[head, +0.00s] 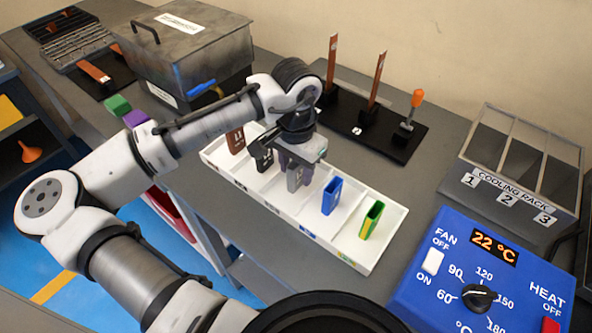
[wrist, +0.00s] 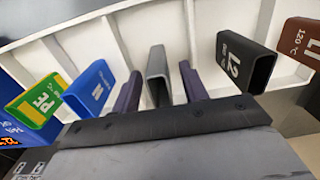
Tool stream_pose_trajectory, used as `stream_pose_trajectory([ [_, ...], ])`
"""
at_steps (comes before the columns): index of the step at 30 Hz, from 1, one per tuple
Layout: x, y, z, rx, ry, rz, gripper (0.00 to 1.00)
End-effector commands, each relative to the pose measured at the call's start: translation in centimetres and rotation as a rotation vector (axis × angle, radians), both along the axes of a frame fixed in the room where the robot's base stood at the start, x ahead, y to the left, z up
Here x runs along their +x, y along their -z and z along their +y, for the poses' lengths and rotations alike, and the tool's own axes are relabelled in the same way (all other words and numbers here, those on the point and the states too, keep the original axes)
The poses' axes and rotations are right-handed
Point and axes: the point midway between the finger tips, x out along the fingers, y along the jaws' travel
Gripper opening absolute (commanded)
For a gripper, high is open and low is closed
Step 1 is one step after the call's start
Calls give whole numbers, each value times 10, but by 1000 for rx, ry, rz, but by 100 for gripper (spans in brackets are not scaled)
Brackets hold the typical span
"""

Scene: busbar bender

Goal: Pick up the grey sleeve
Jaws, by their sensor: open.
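The grey sleeve (head: 294,180) stands upright in the middle part of the white divided tray (head: 386,246). My gripper (head: 297,170) reaches down to it from above. In the wrist view the grey sleeve (wrist: 157,76) stands between the two dark purple fingers of my gripper (wrist: 160,72). The fingers are open, with a gap visible on each side of the sleeve near its top. Part of the sleeve is hidden by my gripper in the head view.
A black sleeve (wrist: 246,62) and a brown sleeve (head: 236,140) stand on one side; a blue sleeve (head: 332,195) and a green-yellow sleeve (head: 371,219) on the other. A black stand (head: 395,148) with upright bars is behind. The blue control box (head: 450,285) is front right.

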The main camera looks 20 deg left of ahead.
Motion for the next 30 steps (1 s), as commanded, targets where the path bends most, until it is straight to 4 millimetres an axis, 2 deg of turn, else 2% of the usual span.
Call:
stream_pose_trajectory([
  [7, 0, 2, 0, 1, 0, -1, 44],
  [17, 0, 2, 0, 1, 0, -1, 0],
  [26, 0, 0, 0, 1, 0, -1, 0],
  [30, 1, -8, 0, 2, 0, -3, 0],
])
